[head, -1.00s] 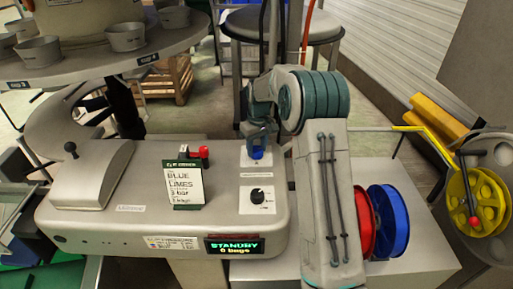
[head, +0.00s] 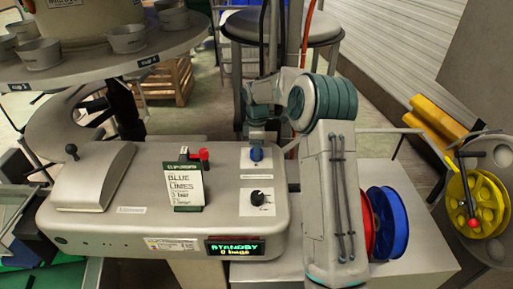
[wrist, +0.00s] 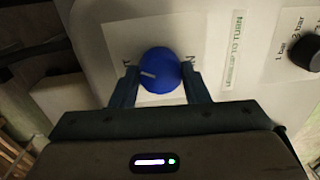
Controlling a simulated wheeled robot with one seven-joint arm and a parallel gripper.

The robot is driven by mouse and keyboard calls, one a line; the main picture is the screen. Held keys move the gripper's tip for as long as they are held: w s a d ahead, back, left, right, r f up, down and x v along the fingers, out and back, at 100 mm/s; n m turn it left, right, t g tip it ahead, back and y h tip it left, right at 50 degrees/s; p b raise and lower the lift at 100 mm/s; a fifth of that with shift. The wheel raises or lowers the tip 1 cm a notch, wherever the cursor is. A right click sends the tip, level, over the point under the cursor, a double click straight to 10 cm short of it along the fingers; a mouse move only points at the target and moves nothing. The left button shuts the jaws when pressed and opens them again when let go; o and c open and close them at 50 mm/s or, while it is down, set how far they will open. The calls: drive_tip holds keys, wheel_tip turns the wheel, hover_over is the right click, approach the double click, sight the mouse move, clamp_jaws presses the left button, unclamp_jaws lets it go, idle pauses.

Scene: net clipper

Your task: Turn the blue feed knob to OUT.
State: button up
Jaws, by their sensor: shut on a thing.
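The blue feed knob (head: 256,153) sits on a white label plate at the back right of the grey clipper housing. In the wrist view the knob (wrist: 160,70) lies between the two fingers of my gripper (wrist: 160,76), which is shut on it from both sides. A white pointer line on the knob points to the left in that view. Small letters beside the knob are partly covered by the fingertips, so I cannot read the position words. In the head view my gripper (head: 257,143) is directly over the knob.
A black dial (head: 258,198) sits in front of the knob. A sign reading BLUE LIMES (head: 184,186) and a red part (head: 202,154) stand left. The display (head: 235,248) reads STANDBY. Red and blue reels (head: 390,222) stand right of my arm.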

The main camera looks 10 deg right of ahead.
drive_tip(key=n, duration=0.2)
drive_tip(key=n+p, duration=0.1)
drive_tip(key=n, duration=0.2)
drive_tip(key=shift+w+r, duration=0.15)
drive_tip(key=shift+r, duration=0.05)
drive_tip(key=shift+n, duration=0.3)
drive_tip(key=o, duration=1)
drive_tip(key=shift+f, duration=0.1)
drive_tip(key=shift+c, duration=0.2)
wheel_tip(320, 180, up, 14)
drive_tip(key=b, duration=0.1)
drive_tip(key=shift+w+a, duration=0.15)
drive_tip(key=shift+w, duration=0.1)
drive_tip(key=shift+f, duration=0.1)
